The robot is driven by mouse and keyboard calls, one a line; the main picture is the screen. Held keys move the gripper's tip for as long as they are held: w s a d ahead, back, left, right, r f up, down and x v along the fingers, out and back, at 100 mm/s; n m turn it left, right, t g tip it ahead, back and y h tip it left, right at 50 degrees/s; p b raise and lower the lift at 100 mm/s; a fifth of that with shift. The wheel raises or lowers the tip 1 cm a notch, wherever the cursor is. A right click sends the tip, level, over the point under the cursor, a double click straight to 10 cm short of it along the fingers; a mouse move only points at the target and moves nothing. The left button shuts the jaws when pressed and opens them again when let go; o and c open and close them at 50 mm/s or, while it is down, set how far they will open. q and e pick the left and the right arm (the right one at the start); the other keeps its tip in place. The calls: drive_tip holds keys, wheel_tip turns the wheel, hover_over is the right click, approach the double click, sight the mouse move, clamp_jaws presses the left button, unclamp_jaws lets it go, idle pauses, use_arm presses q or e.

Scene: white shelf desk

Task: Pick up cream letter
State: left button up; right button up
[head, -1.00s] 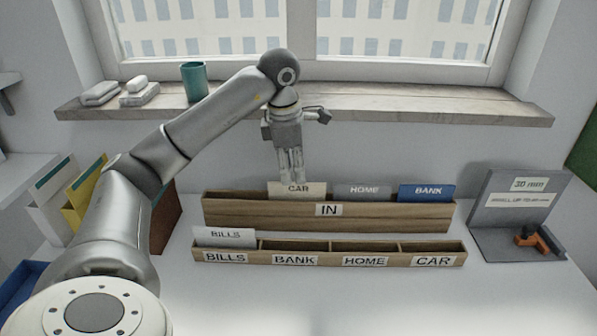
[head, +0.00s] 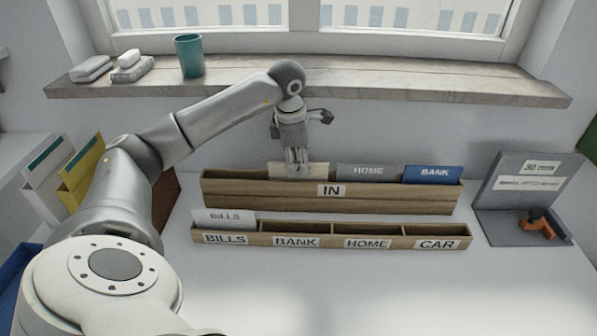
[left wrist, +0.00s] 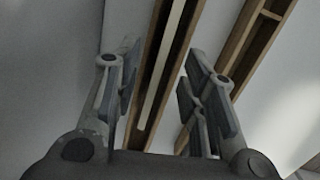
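The cream letter (head: 319,170) stands upright at the left of the wooden IN tray (head: 390,202). My left gripper (head: 298,170) points down over it, and its fingers cover the label. In the left wrist view the letter (left wrist: 160,75) shows as a thin pale strip between my left gripper's fingers (left wrist: 161,62). The fingers are open, one on each side, with a gap to the strip. The grey HOME letter (head: 366,171) and the blue BANK letter (head: 433,174) stand in the same tray to the right. My right gripper is out of view.
A lower sorting tray (head: 326,228) with BILLS, BANK, HOME and CAR labels is in front. A white BILLS letter (head: 222,217) stands in its left compartment. A grey stand (head: 510,222) with an orange object (head: 537,226) is at right. The window sill (head: 400,84) runs behind.

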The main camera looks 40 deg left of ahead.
use_arm(q)
drive_tip(key=shift+w+f, duration=0.15)
drive_tip(key=shift+f, duration=0.7)
clamp_jaws()
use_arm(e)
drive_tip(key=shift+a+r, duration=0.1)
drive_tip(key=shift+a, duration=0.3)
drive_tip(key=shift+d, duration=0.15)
use_arm(q)
drive_tip(key=shift+r, duration=0.1)
